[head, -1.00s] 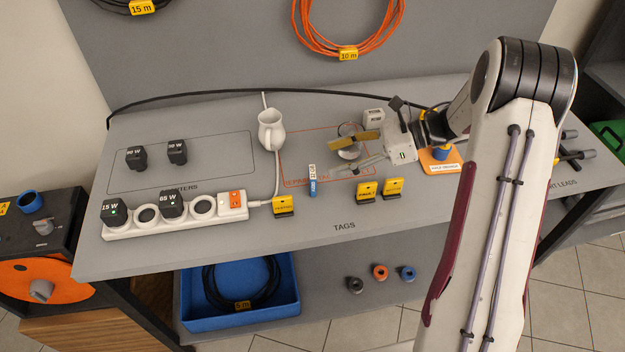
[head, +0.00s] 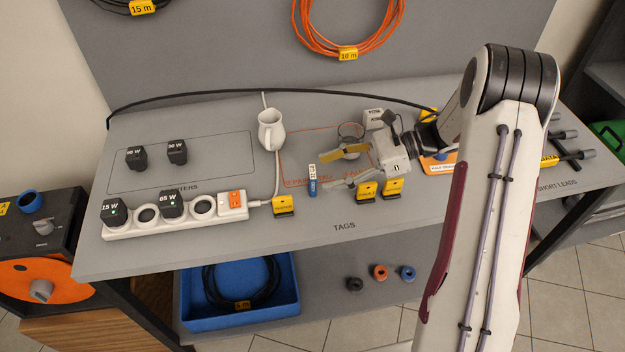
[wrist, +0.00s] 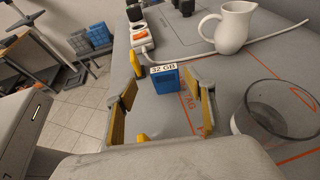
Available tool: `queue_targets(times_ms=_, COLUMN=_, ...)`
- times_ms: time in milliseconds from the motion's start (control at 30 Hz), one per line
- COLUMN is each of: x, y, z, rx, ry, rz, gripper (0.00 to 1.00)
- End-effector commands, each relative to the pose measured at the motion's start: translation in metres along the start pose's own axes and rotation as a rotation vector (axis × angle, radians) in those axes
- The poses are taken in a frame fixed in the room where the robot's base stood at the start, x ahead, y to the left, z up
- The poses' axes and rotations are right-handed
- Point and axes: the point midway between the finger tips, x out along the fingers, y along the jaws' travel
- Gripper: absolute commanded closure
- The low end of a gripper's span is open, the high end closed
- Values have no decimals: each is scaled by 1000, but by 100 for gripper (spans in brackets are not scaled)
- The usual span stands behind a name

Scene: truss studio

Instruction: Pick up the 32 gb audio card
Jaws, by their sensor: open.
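The 32 GB audio card (head: 312,187) is a small blue block with a white label. It stands upright on the grey bench at the front left corner of the red-outlined area. In the wrist view the card (wrist: 165,80) shows its "32 GB" label and lies ahead, in the gap between my fingers. My gripper (head: 326,171) is open and empty, low over the bench just right of the card, fingers pointing left at it. The wrist view shows my gripper's (wrist: 160,95) yellow-padded fingers to either side of the card; I cannot tell if they touch it.
A clear glass (wrist: 275,110) stands close to my right finger in the wrist view. A white jug (head: 271,130) is behind the card. Yellow tags (head: 283,205) stand along the front, two (head: 366,190) beneath my gripper's near side. A power strip (head: 180,218) lies left.

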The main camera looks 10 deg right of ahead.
Motion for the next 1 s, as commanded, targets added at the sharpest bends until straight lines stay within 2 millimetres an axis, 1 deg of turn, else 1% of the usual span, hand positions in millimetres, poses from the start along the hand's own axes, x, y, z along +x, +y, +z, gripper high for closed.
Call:
queue_targets(times_ms=333, x=2, y=0, z=0, rx=1, ry=1, rz=0, gripper=46)
queue_targets(times_ms=467, x=6, y=-1, z=-1, rx=1, ry=1, rz=1, gripper=46)
queue_targets(times_ms=567, x=14, y=-3, z=-2, rx=1, ry=1, rz=1, gripper=46)
queue_targets(times_ms=833, x=44, y=-7, z=-4, rx=2, ry=2, rz=2, gripper=46)
queue_targets(times_ms=1000, x=52, y=-7, z=-5, rx=1, ry=3, rz=0, gripper=46)
